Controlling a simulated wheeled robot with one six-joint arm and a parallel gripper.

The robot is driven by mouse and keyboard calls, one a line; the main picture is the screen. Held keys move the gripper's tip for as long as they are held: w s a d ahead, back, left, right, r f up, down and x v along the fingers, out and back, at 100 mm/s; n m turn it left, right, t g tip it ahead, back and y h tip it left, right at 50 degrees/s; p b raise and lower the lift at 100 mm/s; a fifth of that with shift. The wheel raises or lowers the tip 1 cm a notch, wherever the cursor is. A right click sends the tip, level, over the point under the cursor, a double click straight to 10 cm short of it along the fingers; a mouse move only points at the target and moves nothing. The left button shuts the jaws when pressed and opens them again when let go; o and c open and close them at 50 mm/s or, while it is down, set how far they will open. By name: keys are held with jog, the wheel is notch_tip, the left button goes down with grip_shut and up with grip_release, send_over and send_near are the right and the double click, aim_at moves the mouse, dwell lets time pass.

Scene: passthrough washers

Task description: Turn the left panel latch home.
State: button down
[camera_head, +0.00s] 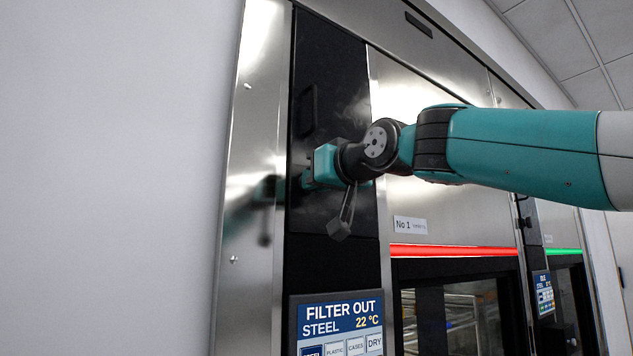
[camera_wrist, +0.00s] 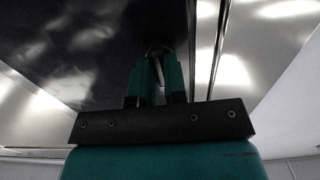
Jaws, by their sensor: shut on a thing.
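The black glossy panel (camera_head: 335,75) stands upright at the left of the machine front in the head view. It also fills the upper left of the wrist view (camera_wrist: 80,40). My gripper (camera_head: 306,180) reaches the panel's left edge, below a dark recessed handle (camera_head: 306,112). In the wrist view my gripper (camera_wrist: 157,72) has its two teal fingers shut on a small metallic piece, the latch (camera_wrist: 158,52), beside the panel's edge. The fingers hide most of the latch, so I cannot tell its turn angle. In the head view the gripper hides it.
A steel frame post (camera_head: 248,180) runs close along the panel's left side. Below is a screen (camera_head: 340,325) reading FILTER OUT, STEEL, 22 °C. A red light bar (camera_head: 455,251) crosses above a dark glass door. A plain wall (camera_head: 110,180) is at the left.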

dwell(0.3)
jog(key=c, duration=1.2)
grip_release()
jog(key=shift+o, duration=0.2)
jog(key=shift+s, duration=0.1)
jog(key=b+v, duration=0.6)
jog(key=v, duration=1.1)
jog(key=shift+d+b, duration=0.15)
jog(key=shift+b, duration=0.15)
